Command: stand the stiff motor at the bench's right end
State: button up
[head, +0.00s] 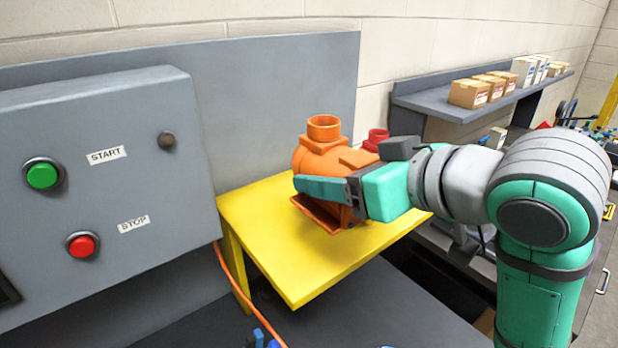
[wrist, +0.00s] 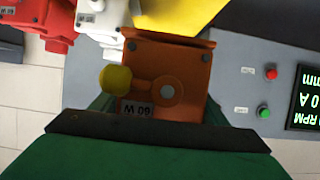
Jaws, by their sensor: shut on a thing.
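An orange motor (head: 325,158) is at the yellow stand (head: 290,270); I cannot tell whether it rests on the top or hangs just above it. My gripper (head: 330,188) is shut on the motor, one teal finger along its near side. In the wrist view the orange motor (wrist: 172,75) sits between the fingers, with a yellow knob (wrist: 116,79) and a "60 W" label. A red motor (head: 376,138) shows partly behind it. The wrist view also shows a white motor (wrist: 100,20) and the red motor (wrist: 38,18). Nothing visible marks which motor is stiff.
A grey control box (head: 110,190) with a green START button (head: 43,175) and red STOP button (head: 83,245) stands close left of the stand. An orange cable (head: 232,285) hangs below it. A wall shelf (head: 430,105) with cartons is at the back right. The stand's near part is bare.

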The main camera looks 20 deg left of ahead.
jog(key=shift+s+d+r, duration=0.25)
jog(key=shift+d+r, duration=0.1)
jog(key=shift+d, duration=0.25)
jog(key=shift+s+d+r, duration=0.2)
jog(key=shift+d+r, duration=0.1)
jog(key=shift+d, duration=0.35)
jog(key=shift+s+d+r, duration=0.25)
jog(key=shift+d+r, duration=0.1)
jog(key=shift+d, duration=0.25)
